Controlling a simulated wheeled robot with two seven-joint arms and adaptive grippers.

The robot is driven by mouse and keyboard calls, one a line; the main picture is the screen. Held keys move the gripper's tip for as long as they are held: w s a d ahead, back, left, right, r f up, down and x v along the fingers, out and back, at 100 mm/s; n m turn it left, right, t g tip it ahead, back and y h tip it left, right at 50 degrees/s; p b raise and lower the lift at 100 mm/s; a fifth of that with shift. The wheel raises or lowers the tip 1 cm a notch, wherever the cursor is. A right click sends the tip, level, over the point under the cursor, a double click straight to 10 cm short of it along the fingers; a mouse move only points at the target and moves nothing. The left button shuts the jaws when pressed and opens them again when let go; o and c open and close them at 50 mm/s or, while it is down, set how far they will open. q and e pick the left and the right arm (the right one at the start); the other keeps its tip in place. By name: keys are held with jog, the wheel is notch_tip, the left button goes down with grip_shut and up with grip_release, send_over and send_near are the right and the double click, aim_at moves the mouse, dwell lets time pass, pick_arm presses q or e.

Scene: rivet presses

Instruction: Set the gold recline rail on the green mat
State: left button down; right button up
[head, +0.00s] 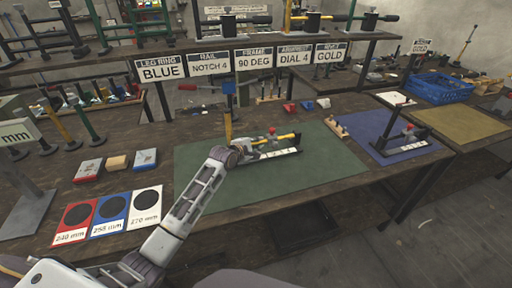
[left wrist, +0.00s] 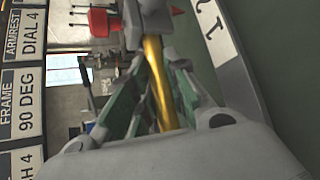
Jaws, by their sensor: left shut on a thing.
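The gold recline rail (head: 286,137) is over the green mat (head: 330,190) in the head view, beside a red knob and a pale numbered strip (head: 280,153). My left gripper (head: 246,152) reaches over the mat from the front and meets the rail's left end. In the left wrist view the gold rail (left wrist: 158,80) runs between the green-padded fingers, and the gripper is shut on it. The grey fitting (left wrist: 150,20) at its far end also shows there. Whether the rail touches the mat is hard to tell. My right gripper is not in view.
A blue mat (head: 375,130) with another numbered rail and a tan mat (head: 462,122) lie to the right. Red, blue and white size cards (head: 110,215) and small blocks (head: 116,162) lie left. A sign shelf (head: 250,60) stands behind. The green mat's right part is clear.

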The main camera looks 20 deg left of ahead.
pick_arm(q)
jog(key=shift+f, duration=0.65)
jog(key=shift+f, duration=0.1)
jog(key=c, duration=1.4)
grip_release()
jog(key=shift+s, duration=0.1)
